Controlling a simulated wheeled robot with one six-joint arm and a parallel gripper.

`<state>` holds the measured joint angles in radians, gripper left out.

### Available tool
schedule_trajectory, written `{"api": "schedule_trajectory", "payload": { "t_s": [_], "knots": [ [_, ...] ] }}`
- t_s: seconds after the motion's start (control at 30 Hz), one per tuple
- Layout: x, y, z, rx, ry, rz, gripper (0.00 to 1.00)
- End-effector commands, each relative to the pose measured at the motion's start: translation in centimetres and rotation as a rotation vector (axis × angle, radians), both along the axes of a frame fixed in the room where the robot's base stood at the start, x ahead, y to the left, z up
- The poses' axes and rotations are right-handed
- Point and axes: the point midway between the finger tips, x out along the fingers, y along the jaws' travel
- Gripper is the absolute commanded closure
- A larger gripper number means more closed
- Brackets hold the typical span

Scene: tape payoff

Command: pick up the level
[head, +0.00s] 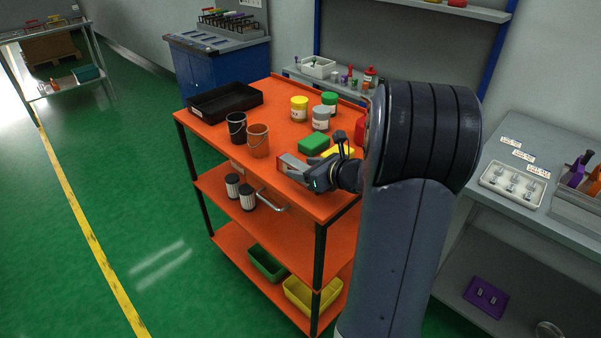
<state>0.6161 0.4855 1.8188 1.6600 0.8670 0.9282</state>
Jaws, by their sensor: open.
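My gripper (291,167) is open above the near right part of the orange cart's top shelf (213,155). Its two grey fingers point left, and I see orange between them. I cannot clearly make out a level in this view. A yellow object (345,152) lies just behind my gripper, partly hidden by my wrist, and I cannot tell what it is. A green block (313,144) lies beside it, apart from the fingers.
A black tray (226,101), a black bucket (236,127) and a brown bucket (258,141) stand on the cart's left part. Yellow (299,108), green (329,102) and grey (320,119) jars stand behind. A grey bench (535,222) is at right. Green floor is free at left.

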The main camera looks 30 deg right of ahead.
Motion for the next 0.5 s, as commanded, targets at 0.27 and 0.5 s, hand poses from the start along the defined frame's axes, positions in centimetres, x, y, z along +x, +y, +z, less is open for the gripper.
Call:
{"api": "schedule_trajectory", "payload": {
  "t_s": [0.27,0.5],
  "knots": [
    [0.07,0.00,-0.03,0.000,0.000,-0.001,0.49],
    [0.05,0.00,-0.02,0.001,0.000,-0.001,0.68]
  ]
}}
